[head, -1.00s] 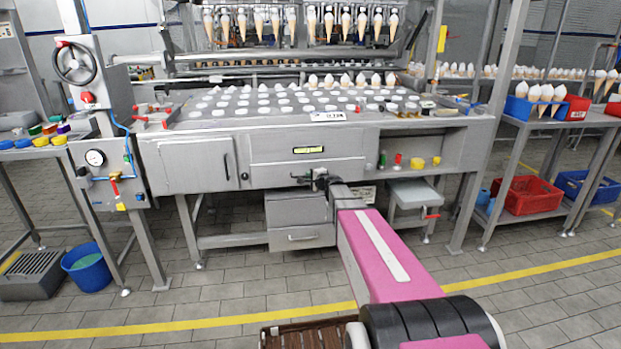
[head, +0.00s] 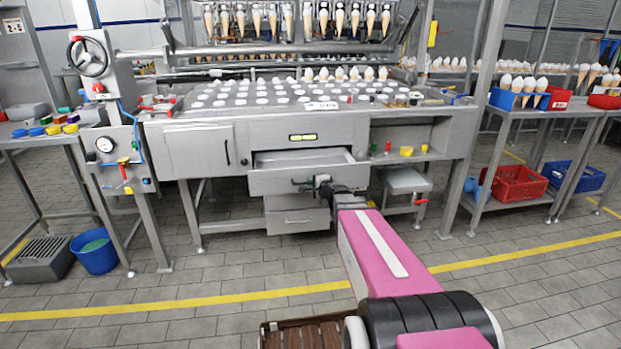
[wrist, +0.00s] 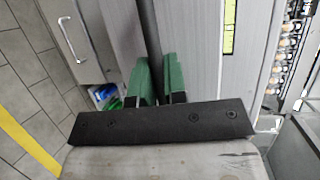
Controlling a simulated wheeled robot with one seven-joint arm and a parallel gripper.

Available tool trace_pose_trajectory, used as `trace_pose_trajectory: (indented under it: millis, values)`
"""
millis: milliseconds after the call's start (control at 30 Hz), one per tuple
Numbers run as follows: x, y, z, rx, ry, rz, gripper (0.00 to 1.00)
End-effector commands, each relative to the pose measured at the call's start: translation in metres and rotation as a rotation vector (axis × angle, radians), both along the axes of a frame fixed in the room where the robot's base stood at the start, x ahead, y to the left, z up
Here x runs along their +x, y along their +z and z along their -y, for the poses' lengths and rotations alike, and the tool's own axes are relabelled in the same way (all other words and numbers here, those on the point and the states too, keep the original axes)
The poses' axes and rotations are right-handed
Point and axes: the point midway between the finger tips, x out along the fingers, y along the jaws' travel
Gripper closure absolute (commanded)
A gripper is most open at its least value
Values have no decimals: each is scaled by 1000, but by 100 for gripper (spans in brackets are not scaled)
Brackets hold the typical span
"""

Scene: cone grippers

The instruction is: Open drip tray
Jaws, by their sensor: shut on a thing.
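The drip tray is a grey metal drawer (head: 270,183) under the middle of the machine in the head view. It stands pulled out, and its empty-looking interior shows behind its front. The exact grip on the handle is partly hidden by my gripper.
A lower drawer (head: 297,220) with a bar handle is directly below. A cabinet door (head: 198,152) is to the left. A small grey box (head: 405,181) with a red lever hangs at right. The tiled floor in front is mostly clear.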

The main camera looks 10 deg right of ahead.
Motion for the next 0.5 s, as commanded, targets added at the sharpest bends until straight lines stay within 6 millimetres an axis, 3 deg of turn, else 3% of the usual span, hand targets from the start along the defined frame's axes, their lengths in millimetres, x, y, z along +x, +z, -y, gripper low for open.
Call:
trace_pose_trajectory:
  millis: [133,500]
  values:
    - [-18,0,0,0,-1,0,100]
    - [-21,0,0,0,-1,0,100]
